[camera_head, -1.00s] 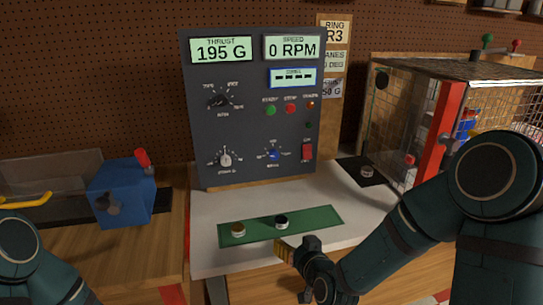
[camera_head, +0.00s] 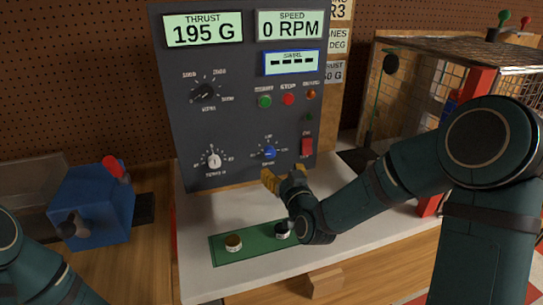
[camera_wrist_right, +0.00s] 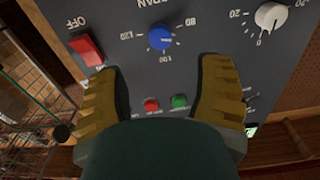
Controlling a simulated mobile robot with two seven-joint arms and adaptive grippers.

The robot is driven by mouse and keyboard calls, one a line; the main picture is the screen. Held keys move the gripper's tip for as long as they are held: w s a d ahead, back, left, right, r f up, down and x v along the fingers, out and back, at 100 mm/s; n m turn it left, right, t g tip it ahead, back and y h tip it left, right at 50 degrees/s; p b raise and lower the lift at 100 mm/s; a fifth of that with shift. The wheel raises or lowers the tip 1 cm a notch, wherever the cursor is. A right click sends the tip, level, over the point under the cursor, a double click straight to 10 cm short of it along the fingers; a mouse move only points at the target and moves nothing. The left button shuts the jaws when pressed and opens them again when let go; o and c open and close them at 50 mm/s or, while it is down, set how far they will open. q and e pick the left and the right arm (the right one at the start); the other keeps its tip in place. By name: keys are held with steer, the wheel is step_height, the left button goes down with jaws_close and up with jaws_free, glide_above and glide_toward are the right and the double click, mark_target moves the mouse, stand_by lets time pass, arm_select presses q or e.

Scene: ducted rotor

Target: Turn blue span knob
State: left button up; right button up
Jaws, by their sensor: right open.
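The blue span knob (camera_head: 269,153) is on the lower part of the dark control panel (camera_head: 235,115), between a white knob (camera_head: 214,160) and a red switch (camera_head: 307,145). In the right wrist view the blue knob (camera_wrist_right: 161,38) sits ahead of and between my fingers, with its dial marks around it. My right gripper (camera_head: 270,176) is just below the knob in the head view. Its yellow-padded fingers (camera_wrist_right: 168,88) are open with nothing between them, apart from the knob. My left arm (camera_head: 30,260) shows at the left edge, but its gripper is out of the picture.
A green mat (camera_head: 225,255) with two small round parts lies on the white bench top below the panel. A blue box with a red lever (camera_head: 92,205) stands at left. A mesh cage (camera_head: 410,110) stands at right. The red switch is close to one finger.

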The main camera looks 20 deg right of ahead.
mark_target(271, 154)
steer(key=w, duration=0.8)
steer(key=shift+w+a, duration=0.15)
steer(key=shift+w, duration=0.1)
jaws_close()
